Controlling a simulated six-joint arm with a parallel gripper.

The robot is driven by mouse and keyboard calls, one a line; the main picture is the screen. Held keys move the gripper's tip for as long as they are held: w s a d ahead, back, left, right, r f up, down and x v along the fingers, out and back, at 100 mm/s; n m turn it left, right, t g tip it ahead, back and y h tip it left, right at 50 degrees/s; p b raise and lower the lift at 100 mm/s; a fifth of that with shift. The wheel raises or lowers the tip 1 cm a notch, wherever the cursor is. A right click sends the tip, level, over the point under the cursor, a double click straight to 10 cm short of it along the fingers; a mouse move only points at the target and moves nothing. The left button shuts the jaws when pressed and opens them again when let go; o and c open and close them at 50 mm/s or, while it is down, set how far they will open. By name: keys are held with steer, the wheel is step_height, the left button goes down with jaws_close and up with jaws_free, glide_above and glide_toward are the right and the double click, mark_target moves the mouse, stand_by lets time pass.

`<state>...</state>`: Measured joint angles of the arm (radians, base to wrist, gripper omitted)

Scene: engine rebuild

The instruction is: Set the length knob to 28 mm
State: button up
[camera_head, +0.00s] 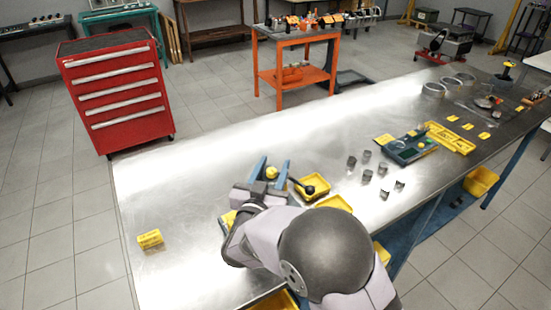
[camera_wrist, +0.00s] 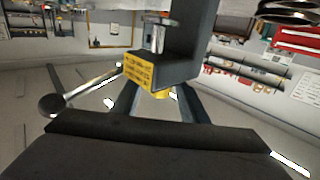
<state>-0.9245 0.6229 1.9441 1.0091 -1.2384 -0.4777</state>
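A yellow knob (camera_head: 272,172) shows between the two blue fingers of my gripper (camera_head: 271,170) in the head view, with gaps visible beside it. In the wrist view a yellow part (camera_wrist: 172,95), seemingly the same knob, shows below a dark box-like fixture with a yellow label (camera_wrist: 140,75). The label's text and any length reading are too small to read. The dark blue fingers of my gripper (camera_wrist: 163,98) stand apart at either side of the yellow part. The fingers look open around it, and I cannot tell whether either touches it. My arm hides much of the fixture in the head view.
A lever with a dark ball end (camera_head: 308,189) sticks out beside the gripper, over a yellow tray (camera_head: 316,182). A yellow block (camera_head: 150,239) lies left. The bench's left part is mostly clear.

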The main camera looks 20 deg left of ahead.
steer(key=shift+w, duration=1.25)
steer(key=shift+c, duration=0.4)
jaws_close()
steer(key=shift+y, duration=0.3)
steer(key=n+y+b, duration=0.2)
steer(key=shift+a+f+y, duration=0.1)
steer(key=shift+a+y, duration=0.2)
steer(key=shift+s+a+n+g+y+b, duration=0.1)
steer(key=shift+a+n+g+y+b, duration=0.1)
steer(key=shift+n+g+y+b, duration=0.3)
